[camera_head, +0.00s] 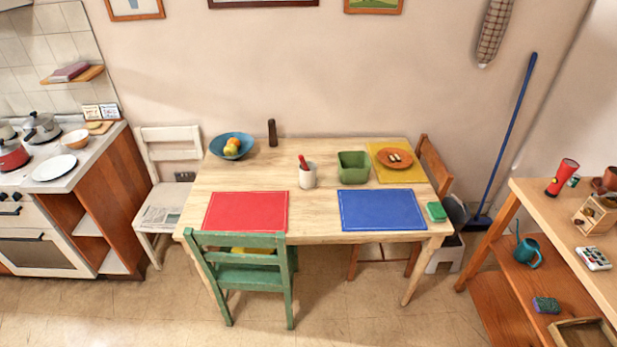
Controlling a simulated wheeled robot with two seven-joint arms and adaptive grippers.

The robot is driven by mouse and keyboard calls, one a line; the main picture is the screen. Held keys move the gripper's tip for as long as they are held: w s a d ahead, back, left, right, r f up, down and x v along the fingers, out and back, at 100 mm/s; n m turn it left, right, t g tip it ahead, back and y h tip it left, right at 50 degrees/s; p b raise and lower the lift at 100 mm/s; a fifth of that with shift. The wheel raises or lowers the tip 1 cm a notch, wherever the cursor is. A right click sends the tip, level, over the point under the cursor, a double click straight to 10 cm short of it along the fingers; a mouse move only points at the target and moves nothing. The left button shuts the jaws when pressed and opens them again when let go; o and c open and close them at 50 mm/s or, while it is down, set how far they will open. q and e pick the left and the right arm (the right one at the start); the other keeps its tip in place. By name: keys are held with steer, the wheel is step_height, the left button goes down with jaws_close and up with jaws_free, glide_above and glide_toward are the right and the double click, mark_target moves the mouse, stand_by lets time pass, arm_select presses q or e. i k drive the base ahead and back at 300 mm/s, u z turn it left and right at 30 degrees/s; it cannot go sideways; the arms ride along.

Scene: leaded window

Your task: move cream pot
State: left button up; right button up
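A small cream pot (308,178) stands upright on the wooden table (325,215), near the middle. A red object, perhaps a handle or utensil, sticks up from its top. A green square container (353,166) stands to its right. A red mat (246,211) lies in front of it to the left, and a blue mat (382,209) in front to the right. Neither of my grippers shows in the head view.
A blue bowl with fruit (231,146), a dark brown pepper mill or bottle (272,133), an orange plate on a yellow mat (402,175) and a green block (436,211) are on the table. A green chair (240,279) stands at the front edge. Both mats are bare.

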mark_target(307, 179)
steer(key=u, duration=0.1)
steer(key=k, duration=0.45)
steer(key=z, duration=0.75)
steer(key=i, duration=1.4)
steer(key=u, duration=0.8)
